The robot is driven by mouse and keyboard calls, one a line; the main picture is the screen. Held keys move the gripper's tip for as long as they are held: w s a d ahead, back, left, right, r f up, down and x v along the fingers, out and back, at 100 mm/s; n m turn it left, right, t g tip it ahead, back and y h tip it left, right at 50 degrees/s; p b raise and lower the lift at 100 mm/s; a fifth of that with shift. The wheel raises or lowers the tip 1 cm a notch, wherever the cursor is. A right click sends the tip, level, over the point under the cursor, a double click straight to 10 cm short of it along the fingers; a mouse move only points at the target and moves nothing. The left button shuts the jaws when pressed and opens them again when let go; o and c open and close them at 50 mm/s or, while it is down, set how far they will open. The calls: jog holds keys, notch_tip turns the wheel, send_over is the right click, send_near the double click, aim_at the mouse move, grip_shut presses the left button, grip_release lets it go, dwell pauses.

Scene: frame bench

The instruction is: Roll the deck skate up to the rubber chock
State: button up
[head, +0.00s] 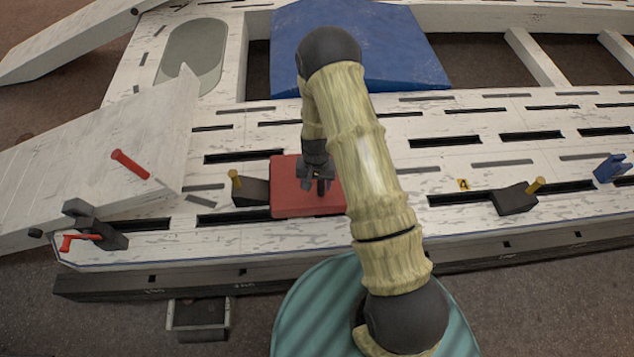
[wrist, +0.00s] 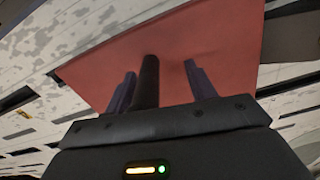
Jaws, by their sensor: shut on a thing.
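The deck skate appears to be the flat red plate (head: 290,200) with a dark upright post, on the white slotted deck. It also shows in the wrist view (wrist: 225,45). My gripper (head: 319,187) is over the plate and shut on the dark post (wrist: 147,82), whose fingers stand on either side of it in the wrist view. A dark wedge-shaped block with a yellow pin (head: 250,191) sits right beside the plate's left edge. A similar dark block (head: 514,199) with a yellow pin stands at the right, near a yellow "A" tag. I cannot tell which is the rubber chock.
A dark clamp with a red handle (head: 95,232) stands at the left front. A blue bracket (head: 611,168) is at the far right, and a blue sloped panel (head: 400,55) lies behind. My arm hides deck right of the plate. Slots (head: 467,199) run along the deck.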

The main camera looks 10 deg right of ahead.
jog(key=shift+a+r, duration=0.15)
jog(key=shift+a, duration=0.15)
notch_tip(320, 180, up, 17)
jog(key=p, duration=0.2)
jog(key=shift+d+p, duration=0.3)
jog(key=shift+r, duration=0.1)
